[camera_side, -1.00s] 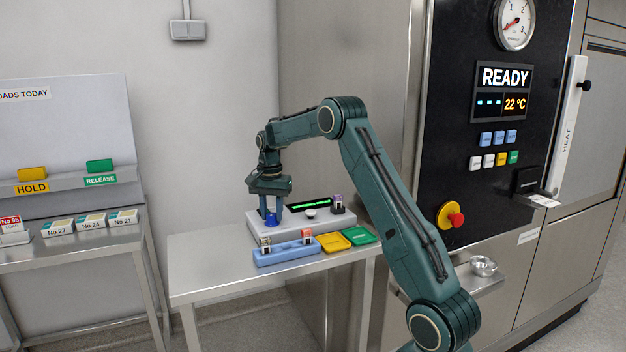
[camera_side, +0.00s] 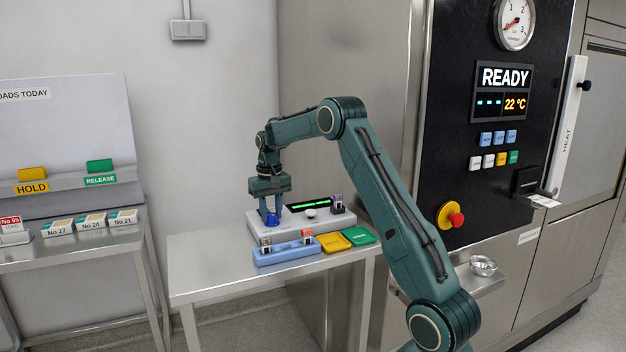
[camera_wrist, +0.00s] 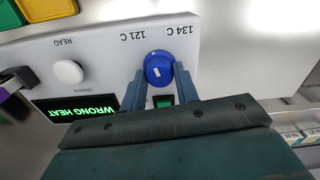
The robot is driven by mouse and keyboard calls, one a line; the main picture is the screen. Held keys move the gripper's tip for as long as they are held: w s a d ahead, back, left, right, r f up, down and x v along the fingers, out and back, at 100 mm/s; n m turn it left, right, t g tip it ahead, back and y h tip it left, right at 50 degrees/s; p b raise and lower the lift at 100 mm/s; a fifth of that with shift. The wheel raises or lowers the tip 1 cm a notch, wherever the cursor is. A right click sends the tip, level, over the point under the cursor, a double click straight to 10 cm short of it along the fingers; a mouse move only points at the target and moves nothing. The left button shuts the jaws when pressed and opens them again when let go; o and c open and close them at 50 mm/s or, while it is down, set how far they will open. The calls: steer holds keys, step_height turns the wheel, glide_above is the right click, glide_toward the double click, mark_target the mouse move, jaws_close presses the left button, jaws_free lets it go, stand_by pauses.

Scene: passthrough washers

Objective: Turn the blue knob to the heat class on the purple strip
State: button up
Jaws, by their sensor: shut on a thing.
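The blue knob (camera_wrist: 158,68) is on the grey reader box (camera_wrist: 215,40), beside the labels "121 C" and "134 C", which appear upside down in the wrist view. White marks show on the knob; I cannot tell which label it points at. My gripper (camera_wrist: 160,75) is shut on the knob, one finger on each side. In the side view, my gripper (camera_side: 271,208) points down over the knob (camera_side: 272,219). A purple-topped strip (camera_side: 337,201) stands in a dark holder at the box's right; its print is too small to read. It shows partly in the wrist view (camera_wrist: 4,95).
The green display (camera_wrist: 90,107) reads "WRONG HEAT". A white button (camera_wrist: 68,72) marked "READ" is beside it. A blue rack (camera_side: 285,252) with small strips, a yellow tray (camera_side: 333,242) and a green tray (camera_side: 358,235) lie in front of the box. The sterilizer panel reads "READY".

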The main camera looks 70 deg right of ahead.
mark_target(271, 214)
steer(key=shift+n, duration=1.3)
steer(key=o, duration=1)
steer(key=shift+c, duration=0.2)
steer(key=shift+r, duration=0.1)
step_height(271, 214, up, 14)
